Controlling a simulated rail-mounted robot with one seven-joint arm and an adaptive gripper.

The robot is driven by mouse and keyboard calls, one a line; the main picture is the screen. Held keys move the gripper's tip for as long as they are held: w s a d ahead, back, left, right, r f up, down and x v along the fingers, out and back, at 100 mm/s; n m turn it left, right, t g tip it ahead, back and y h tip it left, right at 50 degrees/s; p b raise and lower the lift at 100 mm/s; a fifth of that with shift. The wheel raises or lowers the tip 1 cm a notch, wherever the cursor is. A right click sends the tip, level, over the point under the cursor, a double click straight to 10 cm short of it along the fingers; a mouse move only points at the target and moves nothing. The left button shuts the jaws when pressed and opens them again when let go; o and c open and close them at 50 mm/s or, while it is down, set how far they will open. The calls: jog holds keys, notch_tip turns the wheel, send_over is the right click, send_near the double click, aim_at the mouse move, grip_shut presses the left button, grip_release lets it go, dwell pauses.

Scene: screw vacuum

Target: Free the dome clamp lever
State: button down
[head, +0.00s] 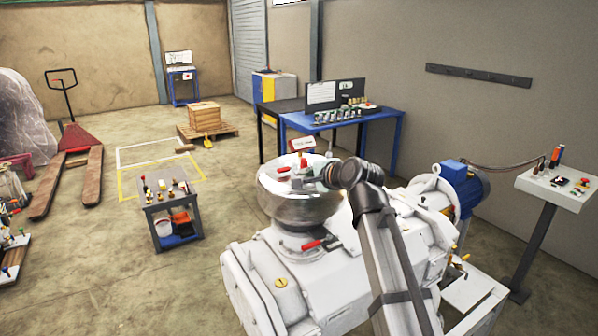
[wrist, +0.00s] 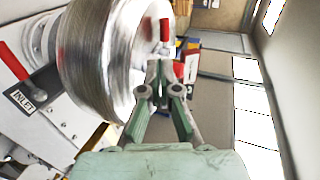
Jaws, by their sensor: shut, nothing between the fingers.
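The dome (head: 300,208) is a shiny round metal body on top of the white machine; in the wrist view it (wrist: 92,65) fills the upper left. Red-handled levers (head: 304,162) show at its top; one red handle (wrist: 165,29) stands just beyond my fingertips in the wrist view. I cannot tell for sure which is the clamp lever. My gripper (wrist: 165,68) is shut and empty, its green fingers together beside the dome's face. In the head view my gripper (head: 312,183) is over the dome's right part, partly hidden by my wrist. Contact with a lever cannot be made out.
A second red lever (wrist: 14,62) with an INLET plate (wrist: 36,95) sits lower on the machine. A blue motor (head: 465,188) stands right of the dome. A blue workbench (head: 330,125) is behind, a small tool cart (head: 172,200) to the left. Open floor lies between cart and machine.

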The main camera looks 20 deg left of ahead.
aim_at(285, 172)
jog(key=shift+s+a, duration=0.1)
jog(key=p+x, duration=0.2)
jog(key=x, duration=0.6)
jog(key=shift+w+a+p, duration=0.25)
jog(key=shift+w+p, duration=0.05)
jog(key=shift+p, duration=0.1)
jog(key=shift+w+a+f, duration=0.35)
jog(key=shift+a+f, duration=0.05)
jog(key=shift+a, duration=0.05)
jog(key=shift+w+d, duration=0.1)
jog(key=shift+a+m+t+h, duration=0.25)
jog(key=shift+m+t+h, duration=0.05)
